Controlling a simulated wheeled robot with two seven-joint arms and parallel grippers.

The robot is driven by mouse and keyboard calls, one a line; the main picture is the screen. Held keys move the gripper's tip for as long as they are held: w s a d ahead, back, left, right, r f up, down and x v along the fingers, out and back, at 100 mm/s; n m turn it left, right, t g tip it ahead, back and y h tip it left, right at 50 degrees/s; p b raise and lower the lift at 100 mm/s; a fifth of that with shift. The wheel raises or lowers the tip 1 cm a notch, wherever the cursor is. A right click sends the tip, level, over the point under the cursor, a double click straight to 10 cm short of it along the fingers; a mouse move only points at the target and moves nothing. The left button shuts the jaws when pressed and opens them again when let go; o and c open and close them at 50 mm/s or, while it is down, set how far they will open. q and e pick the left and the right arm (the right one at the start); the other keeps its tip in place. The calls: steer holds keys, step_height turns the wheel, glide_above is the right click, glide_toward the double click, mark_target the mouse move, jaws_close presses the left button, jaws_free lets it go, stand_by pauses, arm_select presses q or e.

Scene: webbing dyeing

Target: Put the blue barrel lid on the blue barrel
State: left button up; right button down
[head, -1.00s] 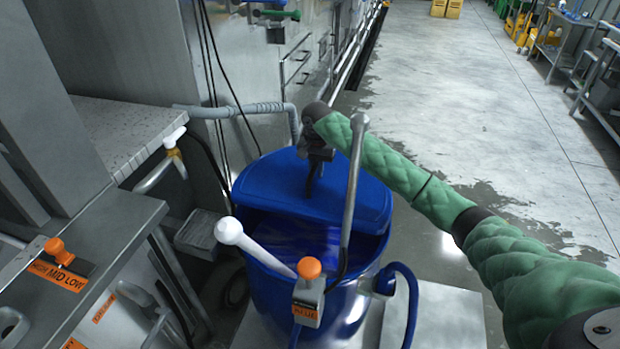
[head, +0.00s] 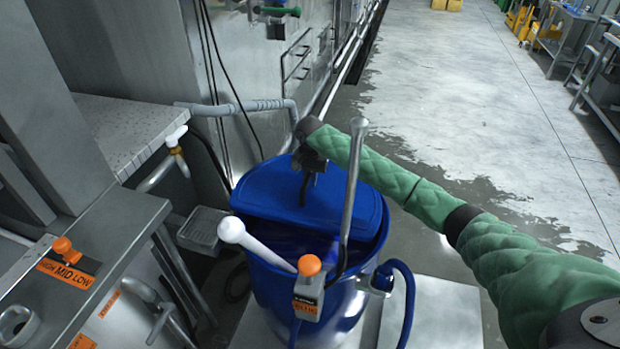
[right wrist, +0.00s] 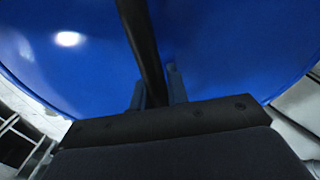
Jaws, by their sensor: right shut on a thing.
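The blue barrel lid (head: 348,205) is a flat blue disc with a dark handle. It lies over the back part of the blue barrel's opening in the head view. The front part of the opening is uncovered. Whether the lid touches the rim is unclear. The blue barrel (head: 268,290) stands upright below it. My right gripper (head: 304,192) is shut on the lid's handle from above. In the right wrist view the blue lid (right wrist: 225,45) fills most of the picture, with the dark handle (right wrist: 143,45) between the fingers (right wrist: 158,92). My left gripper is not in view.
A white-ended rod (head: 232,232), a grey metal lever (head: 352,190) and a control box with an orange knob (head: 309,266) stand at the barrel's front. A blue hose (head: 408,300) hangs at its right. A steel machine (head: 75,240) is on the left. Open floor lies right.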

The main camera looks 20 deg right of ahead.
steer(key=c, duration=1.5)
jaws_free()
steer(key=shift+o, duration=0.7)
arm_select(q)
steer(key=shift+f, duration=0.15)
arm_select(e)
steer(key=shift+r+b, duration=0.3)
steer(key=shift+r, duration=0.1)
step_height(320, 180, up, 10)
steer(key=b, duration=0.3)
steer(key=shift+r, duration=0.1)
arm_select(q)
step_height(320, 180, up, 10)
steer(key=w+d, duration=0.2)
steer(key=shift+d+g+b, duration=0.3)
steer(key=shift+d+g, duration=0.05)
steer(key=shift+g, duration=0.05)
arm_select(e)
steer(key=shift+r, duration=0.55)
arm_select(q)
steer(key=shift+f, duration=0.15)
